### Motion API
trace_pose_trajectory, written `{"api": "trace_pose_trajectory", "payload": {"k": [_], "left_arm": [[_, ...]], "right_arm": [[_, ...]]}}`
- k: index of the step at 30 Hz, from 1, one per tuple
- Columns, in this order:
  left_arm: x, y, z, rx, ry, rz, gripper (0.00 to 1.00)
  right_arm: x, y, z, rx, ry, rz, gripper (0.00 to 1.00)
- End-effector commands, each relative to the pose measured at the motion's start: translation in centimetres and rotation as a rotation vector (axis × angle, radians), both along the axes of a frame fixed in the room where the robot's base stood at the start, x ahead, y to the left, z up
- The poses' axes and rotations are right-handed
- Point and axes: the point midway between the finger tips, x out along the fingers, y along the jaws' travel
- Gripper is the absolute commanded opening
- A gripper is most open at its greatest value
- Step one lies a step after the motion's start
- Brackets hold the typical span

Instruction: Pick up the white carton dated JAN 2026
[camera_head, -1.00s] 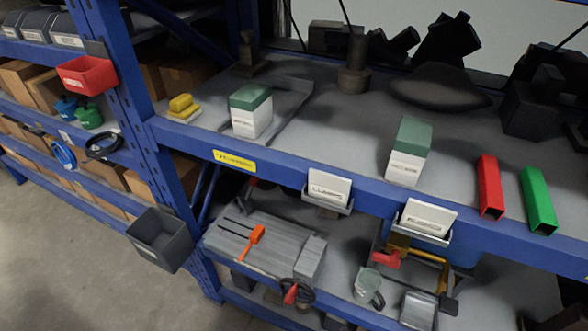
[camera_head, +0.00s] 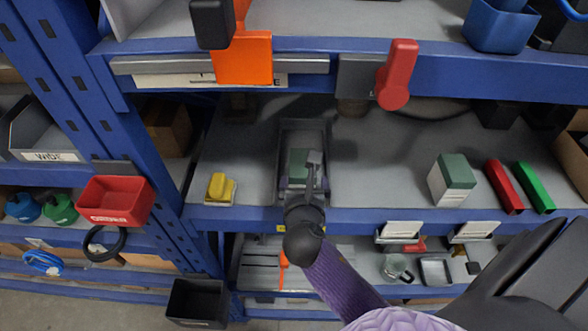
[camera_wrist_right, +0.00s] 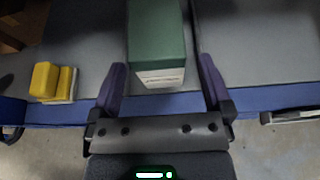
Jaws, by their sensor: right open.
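Two white cartons with green tops stand on the middle shelf. The left carton (camera_head: 299,163) is in a shallow grey tray (camera_head: 322,127), partly hidden by my right gripper (camera_head: 305,172). The other carton (camera_head: 452,182) stands to the right, near the shelf edge. In the right wrist view, the left carton (camera_wrist_right: 158,45) shows its green top and a white face with print too small to read. My right gripper (camera_wrist_right: 162,76) is open, a finger on either side of the carton's near end with gaps showing. I cannot read either date. My left gripper is not in view.
A yellow block (camera_head: 220,188) lies left of the tray. A red bar (camera_head: 504,187) and a green bar (camera_head: 536,187) lie at the right. The blue upper shelf edge (camera_head: 320,75), with an orange piece, overhangs behind. Grey shelf is clear between the cartons.

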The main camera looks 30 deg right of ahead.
Motion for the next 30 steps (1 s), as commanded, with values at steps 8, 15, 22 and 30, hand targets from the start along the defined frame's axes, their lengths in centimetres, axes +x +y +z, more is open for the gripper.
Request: {"api": "trace_pose_trajectory", "payload": {"k": [8,15,22,30], "left_arm": [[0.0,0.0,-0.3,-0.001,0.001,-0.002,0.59],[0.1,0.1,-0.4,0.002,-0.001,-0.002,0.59],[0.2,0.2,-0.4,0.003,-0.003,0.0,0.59],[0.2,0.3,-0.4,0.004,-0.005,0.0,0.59]], "right_arm": [[4.3,-2.3,-1.4,0.003,0.0,-0.001,1.0],[5.1,-2.9,-1.7,0.004,0.001,0.0,1.0],[5.1,-2.8,-1.7,0.005,0.001,0.001,0.64],[5.1,-2.8,-1.7,0.005,0.001,0.001,0.11]]}}
